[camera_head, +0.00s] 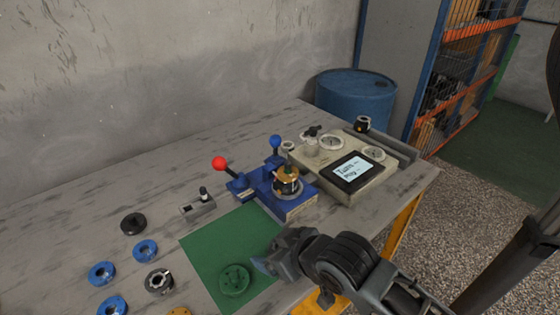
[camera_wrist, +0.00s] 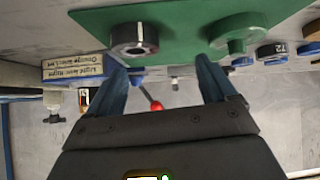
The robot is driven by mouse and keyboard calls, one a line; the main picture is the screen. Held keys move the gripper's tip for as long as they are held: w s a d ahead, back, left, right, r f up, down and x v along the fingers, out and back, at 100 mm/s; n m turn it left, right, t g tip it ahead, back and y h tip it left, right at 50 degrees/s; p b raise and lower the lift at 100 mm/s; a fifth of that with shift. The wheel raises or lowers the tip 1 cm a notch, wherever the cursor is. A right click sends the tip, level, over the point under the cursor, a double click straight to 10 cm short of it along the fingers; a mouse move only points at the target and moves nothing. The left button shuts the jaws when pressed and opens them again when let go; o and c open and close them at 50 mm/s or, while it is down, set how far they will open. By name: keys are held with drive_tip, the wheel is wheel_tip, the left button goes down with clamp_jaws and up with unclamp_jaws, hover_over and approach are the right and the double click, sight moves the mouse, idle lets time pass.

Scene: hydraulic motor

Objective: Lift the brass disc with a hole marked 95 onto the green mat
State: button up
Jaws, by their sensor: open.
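A brass-coloured disc (camera_head: 179,311) is cut off by the bottom edge of the head view, left of the green mat (camera_head: 205,250); I cannot read a number on it. A green round part (camera_head: 235,281) stands on the mat and also shows in the wrist view (camera_wrist: 236,38). My gripper (camera_head: 262,266) is over the mat's right side, right of the green part. Its fingers (camera_wrist: 161,82) are apart and empty.
Blue rings (camera_head: 102,272), a black ring (camera_head: 133,223) and a dark slotted ring (camera_head: 158,281) lie left of the mat. The blue fixture (camera_head: 301,208) with a red-knobbed lever (camera_head: 219,163) stands behind it. A control box (camera_head: 333,185) is further right.

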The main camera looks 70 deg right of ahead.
drive_tip(key=w+d+r+m+g+p, duration=0.3)
drive_tip(key=d+r, duration=0.2)
drive_tip(key=d, duration=0.6)
wheel_tip(320, 180, up, 8)
drive_tip(key=f+m+g+y+p, duration=0.1)
drive_tip(key=m+g+p, duration=0.1)
drive_tip(key=m+g, duration=0.1)
hover_over(289, 167)
drive_tip(key=s+a, duration=0.2)
drive_tip(key=shift+w+x, duration=0.15)
drive_tip(key=shift+x, duration=1.65)
drive_tip(key=shift+w+x, duration=0.1)
drive_tip(key=shift+x, duration=1.7)
drive_tip(key=shift+a+r, duration=0.1)
drive_tip(key=shift+a, duration=0.1)
drive_tip(key=shift+c, duration=0.4)
drive_tip(key=c, duration=1.2)
drive_tip(key=shift+c, duration=0.2)
wheel_tip(289, 167, up, 10)
